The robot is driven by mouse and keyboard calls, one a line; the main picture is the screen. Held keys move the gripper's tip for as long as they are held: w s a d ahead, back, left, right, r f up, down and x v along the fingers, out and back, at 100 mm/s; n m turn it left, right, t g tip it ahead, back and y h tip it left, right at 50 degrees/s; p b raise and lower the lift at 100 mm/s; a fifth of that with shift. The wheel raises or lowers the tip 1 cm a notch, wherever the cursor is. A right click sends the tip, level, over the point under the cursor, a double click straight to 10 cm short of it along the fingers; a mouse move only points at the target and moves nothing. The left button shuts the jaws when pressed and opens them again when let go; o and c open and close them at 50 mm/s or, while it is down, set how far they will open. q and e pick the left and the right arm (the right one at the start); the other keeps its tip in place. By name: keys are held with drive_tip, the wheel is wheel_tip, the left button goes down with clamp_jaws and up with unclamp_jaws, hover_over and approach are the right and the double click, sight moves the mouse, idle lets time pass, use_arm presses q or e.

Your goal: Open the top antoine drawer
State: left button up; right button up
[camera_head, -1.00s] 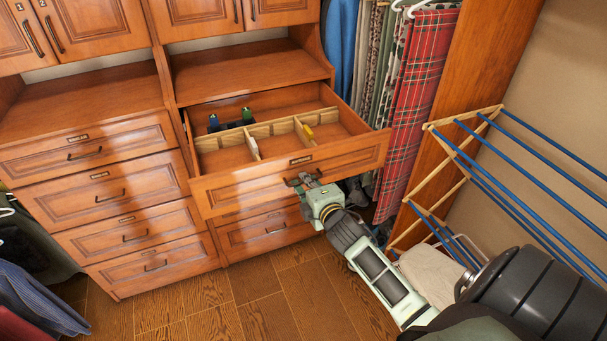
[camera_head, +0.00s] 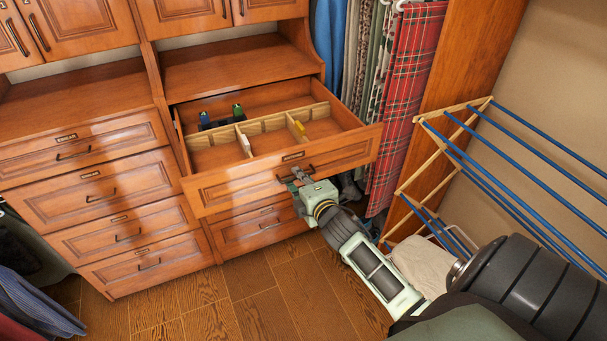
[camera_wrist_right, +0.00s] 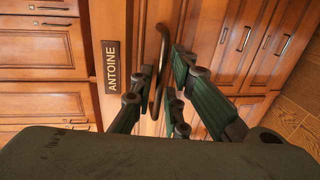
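The antoine drawer (camera_head: 225,190) is the top one in the right-hand column of the wooden dresser. It stands pulled well out, with its inside in view. Its label (camera_wrist_right: 111,67) reads ANTOINE in the right wrist view, beside the curved dark handle (camera_wrist_right: 164,42). My right gripper (camera_wrist_right: 163,64) is at this handle. In the head view the right gripper (camera_head: 293,178) is at the drawer front. My left gripper is in neither view.
Wooden dividers (camera_head: 265,127) and small items lie inside the drawer. Closed drawers (camera_head: 88,152) fill the left column. A drying rack with blue bars (camera_head: 500,160) and hanging clothes (camera_head: 408,90) stand at the right. Bare wooden floor (camera_head: 260,295) shows in front.

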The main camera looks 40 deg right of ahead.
drive_tip(key=v, duration=1.1)
drive_tip(key=shift+s, duration=0.4)
drive_tip(key=shift+r, duration=0.1)
drive_tip(key=s+a+f+m+g+y+b, duration=0.15)
drive_tip(key=s+f, duration=0.25)
drive_tip(key=f, duration=0.8)
drive_tip(key=s+a+f+m+g+b, duration=0.1)
drive_tip(key=s+a+f+m+g, duration=0.25)
drive_tip(key=f, duration=0.95)
drive_tip(key=s+a+f+m+g+y+b, duration=0.15)
drive_tip(key=s+f, duration=0.25)
drive_tip(key=f, duration=0.8)
drive_tip(key=s+a+f+m+g, duration=0.3)
drive_tip(key=s+f, duration=0.6)
drive_tip(key=s, duration=0.4)
drive_tip(key=s+a+f+m+g+b, duration=0.1)
drive_tip(key=s+a+f+m+g, duration=0.2)
drive_tip(key=s+f, duration=0.7)
drive_tip(key=s+a+g, duration=0.1)
drive_tip(key=s+g, duration=0.1)
drive_tip(key=s, duration=0.2)
drive_tip(key=shift+s+a+f+y, duration=0.25)
drive_tip(key=shift+a+f+y, duration=0.05)
drive_tip(key=shift+a+y, duration=0.1)
